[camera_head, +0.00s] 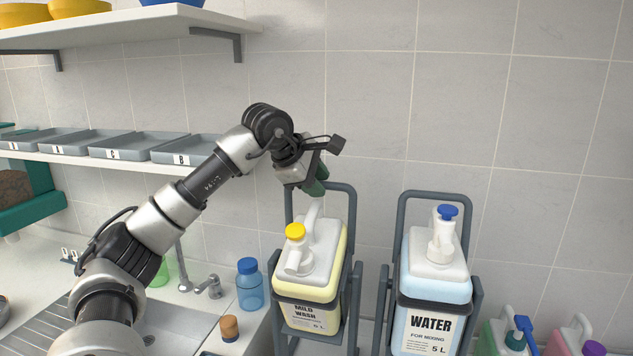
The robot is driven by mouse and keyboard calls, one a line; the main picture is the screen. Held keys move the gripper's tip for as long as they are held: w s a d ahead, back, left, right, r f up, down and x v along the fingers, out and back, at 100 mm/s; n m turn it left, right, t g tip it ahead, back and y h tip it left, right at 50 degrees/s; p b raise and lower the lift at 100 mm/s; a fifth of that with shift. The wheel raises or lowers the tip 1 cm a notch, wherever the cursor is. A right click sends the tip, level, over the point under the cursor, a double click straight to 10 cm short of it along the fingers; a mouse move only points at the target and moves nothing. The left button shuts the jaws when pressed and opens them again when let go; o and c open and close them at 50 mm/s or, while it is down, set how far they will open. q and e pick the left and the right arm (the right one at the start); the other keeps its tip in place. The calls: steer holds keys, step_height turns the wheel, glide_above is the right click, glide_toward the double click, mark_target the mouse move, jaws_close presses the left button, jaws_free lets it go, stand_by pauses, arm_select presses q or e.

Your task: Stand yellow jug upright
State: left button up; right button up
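The yellow jug (327,267) has a white top, a yellow cap (295,231) on its spout and a "MILD WASH" label. It sits in a dark grey tilting cradle (353,296) at centre. Its top faces partly toward me; I cannot tell exactly how far it leans. My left gripper (315,187), with dark green fingers, is at the top of the jug's white handle (313,219), close to the cradle's hoop. The fingers overlap in this view, so their opening and any contact with the handle are unclear. My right gripper is not in view.
A water jug (433,270) stands in a similar cradle to the right. A blue bottle (249,287) and a brown-topped bottle (229,328) stand left of the yellow jug, near the sink. Shelves with grey trays (120,147) and bowls hang at left. Green and pink jugs sit lower right.

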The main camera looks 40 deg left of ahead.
arm_select(q)
steer(key=shift+s+r, duration=0.1)
steer(key=shift+r, duration=0.05)
steer(key=b+v, duration=0.1)
steer(key=v, duration=0.9)
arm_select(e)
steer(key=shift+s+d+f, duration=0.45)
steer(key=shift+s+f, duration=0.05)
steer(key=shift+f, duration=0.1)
